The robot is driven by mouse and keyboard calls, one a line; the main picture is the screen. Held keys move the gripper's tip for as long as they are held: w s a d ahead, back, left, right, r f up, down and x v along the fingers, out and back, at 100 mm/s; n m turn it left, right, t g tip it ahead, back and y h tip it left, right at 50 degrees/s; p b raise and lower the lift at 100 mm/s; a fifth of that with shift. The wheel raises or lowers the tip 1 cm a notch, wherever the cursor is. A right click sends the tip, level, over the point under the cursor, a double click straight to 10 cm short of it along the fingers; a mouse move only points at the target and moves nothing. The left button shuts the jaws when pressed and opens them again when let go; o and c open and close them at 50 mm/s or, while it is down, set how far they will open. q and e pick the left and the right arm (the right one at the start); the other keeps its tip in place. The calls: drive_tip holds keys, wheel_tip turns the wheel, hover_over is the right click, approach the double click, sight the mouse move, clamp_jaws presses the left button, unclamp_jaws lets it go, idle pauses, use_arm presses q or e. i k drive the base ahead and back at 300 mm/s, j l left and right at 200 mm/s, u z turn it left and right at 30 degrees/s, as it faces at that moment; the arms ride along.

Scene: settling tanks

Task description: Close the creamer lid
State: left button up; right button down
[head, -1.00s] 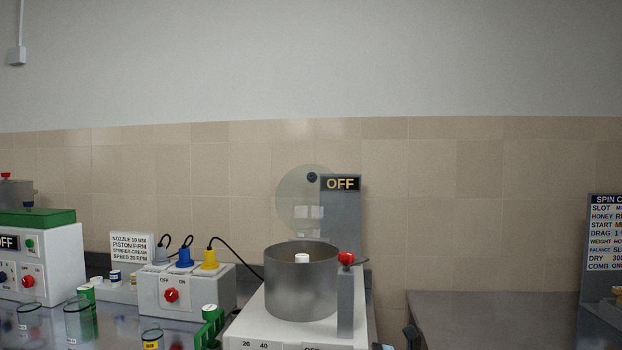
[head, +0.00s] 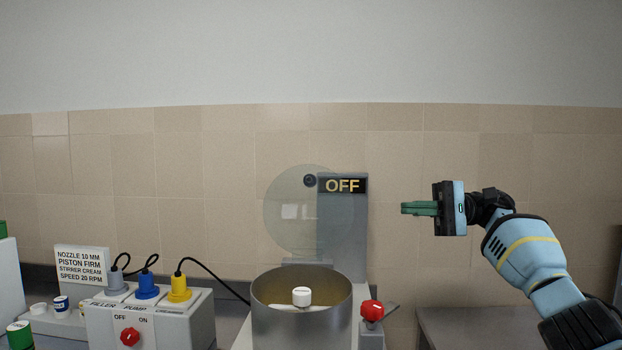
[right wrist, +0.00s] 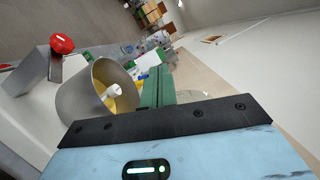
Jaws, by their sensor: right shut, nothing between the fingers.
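The creamer's round translucent lid (head: 300,225) stands upright, open, behind the grey metal bowl (head: 300,320), in front of a grey post with an OFF display (head: 342,186). A dark knob (head: 309,181) is at the lid's top. The bowl is open, with a white hub (head: 301,296) inside; it also shows in the right wrist view (right wrist: 75,100). My right gripper (head: 403,209) is shut and empty, its green fingers pointing left, to the right of the lid and post and apart from them. My left gripper is not in view.
A red knob (head: 372,308) on a grey post stands right of the bowl. The bench at right (head: 480,325) looks clear.

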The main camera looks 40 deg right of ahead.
sight(310, 180)
drive_tip(key=i+l, duration=0.25)
drive_tip(key=i, duration=0.25)
drive_tip(key=i+l, duration=0.2)
drive_tip(key=i, duration=0.3)
